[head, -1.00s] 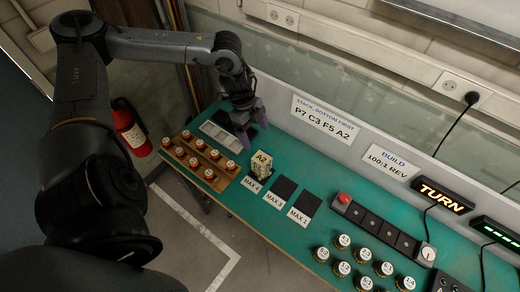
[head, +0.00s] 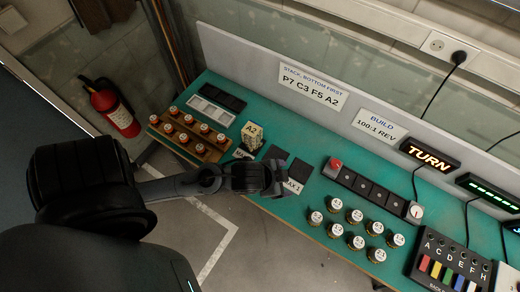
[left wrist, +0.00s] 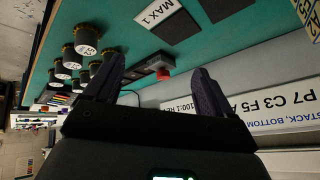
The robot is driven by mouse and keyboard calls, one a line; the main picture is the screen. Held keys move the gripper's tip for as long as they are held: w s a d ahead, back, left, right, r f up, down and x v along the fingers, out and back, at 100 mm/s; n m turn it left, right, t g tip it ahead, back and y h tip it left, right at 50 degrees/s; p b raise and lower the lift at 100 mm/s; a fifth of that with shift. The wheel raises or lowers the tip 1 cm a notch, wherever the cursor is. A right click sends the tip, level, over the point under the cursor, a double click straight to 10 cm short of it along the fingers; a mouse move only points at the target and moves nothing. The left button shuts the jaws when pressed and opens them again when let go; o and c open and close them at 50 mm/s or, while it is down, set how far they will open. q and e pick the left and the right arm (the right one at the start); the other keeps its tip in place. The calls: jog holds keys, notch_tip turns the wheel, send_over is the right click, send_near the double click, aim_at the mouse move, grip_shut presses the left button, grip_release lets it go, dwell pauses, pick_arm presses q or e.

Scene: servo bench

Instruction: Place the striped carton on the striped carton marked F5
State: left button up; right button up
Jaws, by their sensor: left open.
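A pale, patterned carton marked A2 (head: 253,131) stands upright on the green bench, at the pad left of centre in the head view. Whether other cartons are under it, and any F5 mark, I cannot make out. A yellow-and-white carton edge with lettering (left wrist: 309,14) shows at the top right of the left wrist view. My left gripper (head: 280,179) is over the front pads, right of and nearer than the carton, apart from it. Its two dark fingers (left wrist: 155,88) are spread with nothing between them. My right gripper is not in view.
A wooden rack of capped jars (head: 188,140) and a white tray (head: 210,113) lie left. Dark pads (head: 298,169) lie under and behind my gripper. A red-button panel (head: 370,188) and several loose jars (head: 335,205) stand right. A sign (head: 312,86) reads P7 C3 F5 A2.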

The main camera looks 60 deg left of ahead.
pick_arm(q)
jog(key=s+f+n+g, duration=0.1)
jog(key=s+n+g, duration=0.2)
jog(key=s, duration=0.4)
jog(key=shift+s+a+f, duration=0.15)
jog(key=shift+a+f, duration=0.15)
jog(key=shift+f, duration=0.1)
notch_tip(320, 180, up, 22)
jog(key=p, duration=2.1)
jog(key=shift+f, duration=0.25)
